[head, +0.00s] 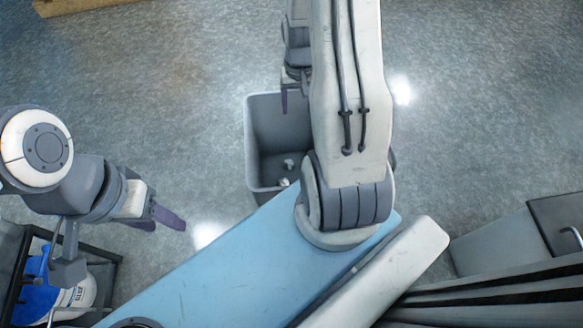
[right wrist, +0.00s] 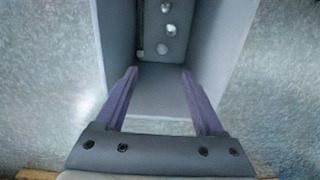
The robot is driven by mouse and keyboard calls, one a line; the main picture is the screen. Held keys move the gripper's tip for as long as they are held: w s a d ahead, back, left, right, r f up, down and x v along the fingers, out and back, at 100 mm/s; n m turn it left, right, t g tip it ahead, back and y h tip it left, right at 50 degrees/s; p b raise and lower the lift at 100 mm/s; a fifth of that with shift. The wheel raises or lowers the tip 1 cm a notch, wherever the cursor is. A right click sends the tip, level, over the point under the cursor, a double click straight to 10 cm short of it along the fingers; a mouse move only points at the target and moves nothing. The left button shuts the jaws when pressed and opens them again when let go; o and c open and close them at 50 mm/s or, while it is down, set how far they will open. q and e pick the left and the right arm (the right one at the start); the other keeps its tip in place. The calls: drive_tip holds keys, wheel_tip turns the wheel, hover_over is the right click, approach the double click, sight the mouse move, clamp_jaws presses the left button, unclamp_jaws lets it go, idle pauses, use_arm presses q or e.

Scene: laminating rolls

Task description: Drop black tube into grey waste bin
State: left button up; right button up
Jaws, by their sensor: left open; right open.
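The grey waste bin (head: 280,122) stands on the floor, partly hidden by my right arm in the head view. My right gripper (head: 294,96) is over the bin's far side, open and empty. In the right wrist view, its fingers (right wrist: 158,72) point into the bin (right wrist: 215,55). A thin dark strip (right wrist: 140,28) lies inside along the bin's left wall in that view. It may be the black tube, but I cannot tell for sure. No black tube shows clearly elsewhere. My left gripper (head: 168,219) is open and empty, left of the bin above the floor.
Pale crumpled pieces (right wrist: 171,30) lie in the bin. A blue-topped surface (head: 225,262) is close in front of the bin. A dark-framed cart (head: 108,258) with a blue and white container (head: 82,292) stands at lower left. A grey cabinet (head: 497,243) is at right.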

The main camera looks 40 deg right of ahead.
wheel_tip(320, 180, up, 6)
drive_tip(key=p, duration=0.1)
idle(0.5)
drive_tip(key=a+r+n, duration=0.3)
drive_tip(key=a+r, duration=0.1)
drive_tip(key=a, duration=0.5)
drive_tip(key=a+r+n, duration=0.3)
drive_tip(key=a+r, duration=0.1)
drive_tip(key=a, duration=0.4)
drive_tip(key=s+a+r+n+y, duration=0.1)
drive_tip(key=s+a+r+n, duration=0.25)
drive_tip(key=s+a, duration=0.4)
drive_tip(key=s+a+r+n, duration=0.2)
drive_tip(key=s+a+n, duration=0.2)
drive_tip(key=s+a, duration=0.3)
wheel_tip(320, 180, up, 25)
drive_tip(key=s+p, duration=0.1)
drive_tip(key=p, duration=2.4)
drive_tip(key=shift+s+d+p, duration=0.3)
drive_tip(key=shift+d, duration=0.1)
